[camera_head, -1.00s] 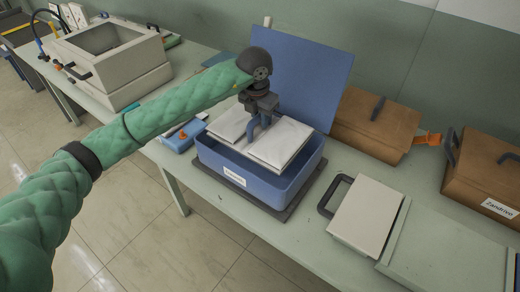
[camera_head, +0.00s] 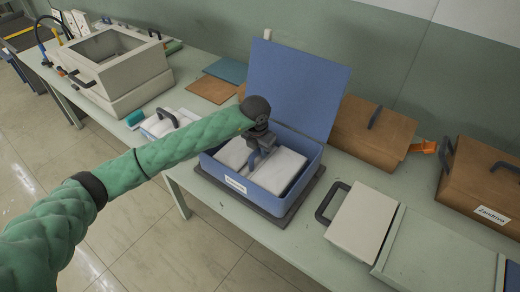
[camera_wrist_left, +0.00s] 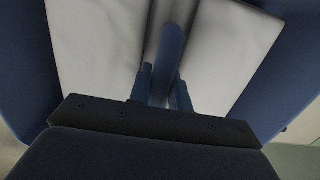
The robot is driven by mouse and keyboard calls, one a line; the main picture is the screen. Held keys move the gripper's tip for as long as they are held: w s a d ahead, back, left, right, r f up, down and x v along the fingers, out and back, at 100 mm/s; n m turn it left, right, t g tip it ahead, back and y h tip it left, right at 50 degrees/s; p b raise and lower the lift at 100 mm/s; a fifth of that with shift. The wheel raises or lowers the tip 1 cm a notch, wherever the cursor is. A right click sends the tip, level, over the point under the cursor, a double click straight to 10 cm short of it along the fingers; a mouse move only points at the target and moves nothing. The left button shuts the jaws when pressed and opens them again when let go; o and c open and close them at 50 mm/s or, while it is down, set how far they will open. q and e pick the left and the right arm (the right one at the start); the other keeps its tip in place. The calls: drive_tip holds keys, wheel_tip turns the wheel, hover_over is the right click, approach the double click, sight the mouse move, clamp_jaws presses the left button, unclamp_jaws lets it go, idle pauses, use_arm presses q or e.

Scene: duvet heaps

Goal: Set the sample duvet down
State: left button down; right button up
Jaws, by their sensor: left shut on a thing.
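The sample duvet (camera_head: 277,173) is a white folded piece with a blue strap or handle (camera_wrist_left: 168,55) along its middle. It sits inside the blue box (camera_head: 281,206), below the rim, with the blue lid (camera_head: 298,85) standing open behind. My left gripper (camera_head: 256,158) is over the middle of the box, its fingers pointing down. In the left wrist view the two fingers (camera_wrist_left: 163,92) are shut on the blue handle, with white surfaces on both sides. Whether the duvet touches the box floor is hidden. My right gripper is not in view.
The box stands on a dark mat (camera_head: 267,216) on a long pale green table (camera_head: 225,208). Brown cases (camera_head: 372,133) stand to the right, with a white lidded panel (camera_head: 358,222) in front. A beige open-topped box (camera_head: 122,85) stands at the left. Flat brown and teal sheets (camera_head: 211,88) lie behind.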

use_arm(q)
drive_tip(key=shift+f, duration=0.4)
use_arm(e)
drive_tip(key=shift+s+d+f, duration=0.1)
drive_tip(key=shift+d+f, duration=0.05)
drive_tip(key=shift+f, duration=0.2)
use_arm(q)
drive_tip(key=shift+f, duration=0.15)
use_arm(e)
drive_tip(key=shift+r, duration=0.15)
use_arm(q)
drive_tip(key=c, duration=1.3)
unclamp_jaws()
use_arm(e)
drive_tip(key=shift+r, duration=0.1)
